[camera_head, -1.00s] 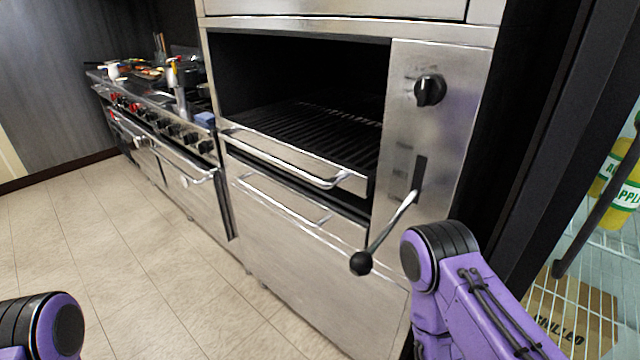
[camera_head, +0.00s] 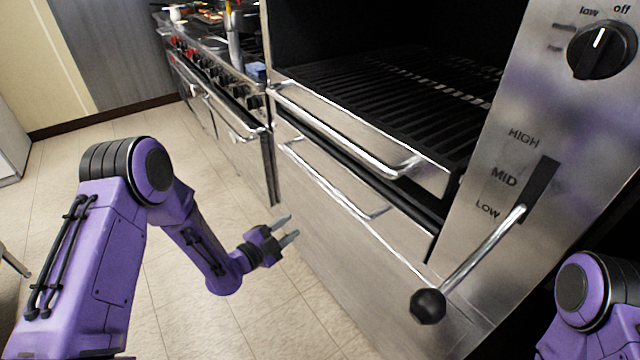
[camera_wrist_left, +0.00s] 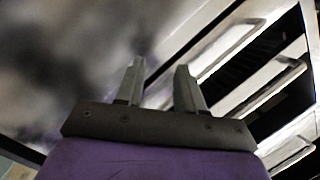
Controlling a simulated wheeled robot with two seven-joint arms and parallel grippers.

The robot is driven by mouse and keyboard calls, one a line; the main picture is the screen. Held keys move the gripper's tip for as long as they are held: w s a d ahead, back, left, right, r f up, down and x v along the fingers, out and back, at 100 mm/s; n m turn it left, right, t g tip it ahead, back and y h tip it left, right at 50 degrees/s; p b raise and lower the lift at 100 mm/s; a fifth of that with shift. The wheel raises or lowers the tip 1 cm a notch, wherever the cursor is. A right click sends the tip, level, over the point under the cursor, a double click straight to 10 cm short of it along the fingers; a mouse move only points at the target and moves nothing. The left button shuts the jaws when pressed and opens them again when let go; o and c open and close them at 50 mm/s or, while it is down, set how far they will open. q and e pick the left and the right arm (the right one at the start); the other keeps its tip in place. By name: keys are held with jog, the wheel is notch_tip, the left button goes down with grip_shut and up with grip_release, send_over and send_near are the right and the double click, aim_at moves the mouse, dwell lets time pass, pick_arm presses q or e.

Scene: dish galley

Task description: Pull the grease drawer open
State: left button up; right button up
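The broiler's lower steel drawer front (camera_head: 340,235) has a bar handle (camera_head: 330,185) along its top and looks shut. I take this for the grease drawer, but no label shows. My left gripper (camera_head: 294,226) is open and empty, left of the drawer front and apart from its handle. In the left wrist view, the open fingers (camera_wrist_left: 158,65) have nothing between them, with blurred steel fronts and handles beyond. My right gripper is out of view; only part of my right arm shows at the lower right.
Above the drawer is a grill rack (camera_head: 400,95) with its own bar handle (camera_head: 345,140). A lever with a black knob (camera_head: 428,306) sticks out at the right. A range (camera_head: 215,95) stands at the back left. The tiled floor (camera_head: 250,310) is clear.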

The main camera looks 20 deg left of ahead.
aim_at(319, 174)
pick_arm(q)
jog(key=w+r+m+h, duration=0.4)
jog(key=r+m+h, duration=0.2)
jog(key=r+m, duration=0.3)
jog(key=shift+m+y, duration=0.3)
jog(key=shift+m, duration=0.4)
jog(key=x, duration=0.9)
jog(key=shift+w+f+p, duration=0.2)
jog(key=shift+w+p, duration=0.1)
jog(key=shift+p, duration=0.05)
grip_shut()
